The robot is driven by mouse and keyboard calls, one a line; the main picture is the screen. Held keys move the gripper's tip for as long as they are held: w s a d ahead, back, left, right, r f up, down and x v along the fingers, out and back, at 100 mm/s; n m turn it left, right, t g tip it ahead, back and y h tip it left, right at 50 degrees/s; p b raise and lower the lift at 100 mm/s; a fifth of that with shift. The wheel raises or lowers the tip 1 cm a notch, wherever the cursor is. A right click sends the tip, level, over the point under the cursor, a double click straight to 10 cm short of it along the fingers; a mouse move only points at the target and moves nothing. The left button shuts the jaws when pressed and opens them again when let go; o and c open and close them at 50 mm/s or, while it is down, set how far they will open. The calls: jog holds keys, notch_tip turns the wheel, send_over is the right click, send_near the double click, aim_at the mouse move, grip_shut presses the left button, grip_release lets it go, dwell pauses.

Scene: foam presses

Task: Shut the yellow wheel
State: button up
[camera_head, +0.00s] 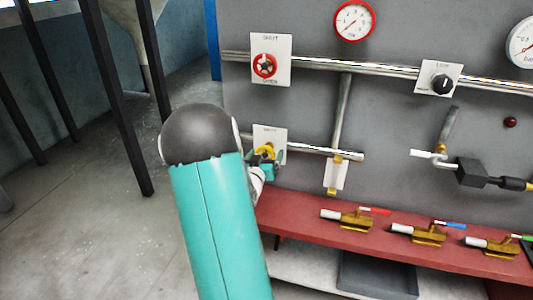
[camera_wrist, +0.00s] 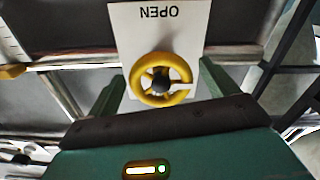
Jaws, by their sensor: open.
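The yellow wheel (camera_wrist: 161,79) has a dark hub and sits on a white plate (camera_wrist: 188,25) that reads OPEN, upside down in the wrist view. In the head view the yellow wheel (camera_head: 264,152) shows low on the grey panel, partly hidden by my arm. My gripper (camera_wrist: 160,88) is open in front of the wheel, with one green finger on each side of it. Gaps show between the fingers and the rim, and I see no contact. In the head view only a small part of my gripper (camera_head: 279,160) shows beside the wheel.
A red wheel (camera_head: 264,66) on a white plate is above on the panel. A black knob (camera_head: 441,84) and a red-rimmed gauge (camera_head: 354,20) are to the right. A red shelf (camera_head: 300,211) with several brass valves juts out below. Dark posts stand at left.

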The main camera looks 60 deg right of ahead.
jog(key=shift+w+d, duration=0.2)
jog(key=shift+d, duration=0.75)
jog(key=c, duration=1)
